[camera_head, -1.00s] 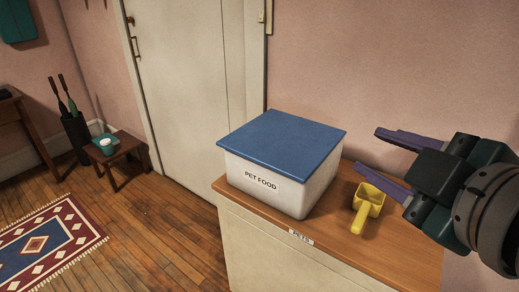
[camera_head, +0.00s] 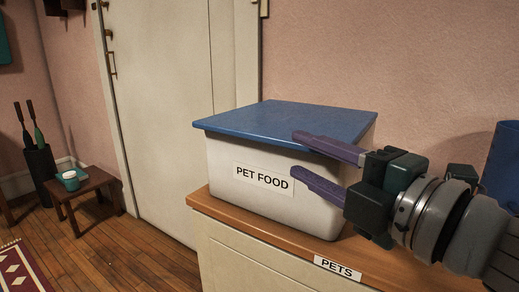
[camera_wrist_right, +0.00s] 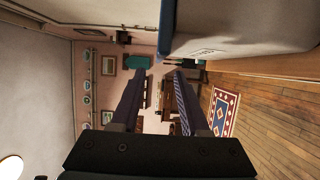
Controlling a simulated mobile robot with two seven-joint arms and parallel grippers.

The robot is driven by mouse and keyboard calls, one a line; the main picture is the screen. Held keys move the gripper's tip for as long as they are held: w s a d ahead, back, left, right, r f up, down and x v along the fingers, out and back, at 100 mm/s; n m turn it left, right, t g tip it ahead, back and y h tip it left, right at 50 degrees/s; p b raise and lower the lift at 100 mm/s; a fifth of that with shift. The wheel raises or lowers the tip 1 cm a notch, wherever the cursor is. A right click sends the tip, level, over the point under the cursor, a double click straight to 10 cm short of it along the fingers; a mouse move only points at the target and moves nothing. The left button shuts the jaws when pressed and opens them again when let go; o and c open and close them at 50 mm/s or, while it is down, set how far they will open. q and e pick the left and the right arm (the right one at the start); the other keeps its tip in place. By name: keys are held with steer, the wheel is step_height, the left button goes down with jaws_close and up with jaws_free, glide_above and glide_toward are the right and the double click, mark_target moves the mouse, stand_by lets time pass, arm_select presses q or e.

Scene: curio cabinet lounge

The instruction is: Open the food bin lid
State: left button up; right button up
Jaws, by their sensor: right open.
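The food bin (camera_head: 225,165) is a white box labelled PET FOOD on a wooden cabinet top. Its flat blue lid (camera_head: 270,118) is down on it. In the right wrist view the bin (camera_wrist_right: 240,25) shows sideways at the top right, with the lid (camera_wrist_right: 167,22) along its left edge. My right gripper (camera_head: 296,154) is open and empty. In the head view its upper finger overlaps the lid's front right edge and its lower finger overlaps the bin's front. In the right wrist view the fingertips (camera_wrist_right: 159,73) look clear of the bin. My left gripper is not in view.
The cabinet top (camera_head: 205,200) has a PETS label (camera_head: 338,268) on its front edge. A blue object (camera_head: 503,168) stands at the right, partly hidden by my arm. A white door (camera_head: 165,110) and pink wall are behind.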

mark_target(271, 141)
steer(key=b+x, duration=0.1)
steer(key=x, duration=0.7)
steer(key=shift+d, duration=0.1)
steer(key=shift+s, duration=0.1)
jaws_close()
steer(key=shift+r, duration=0.1)
stand_by(1.0)
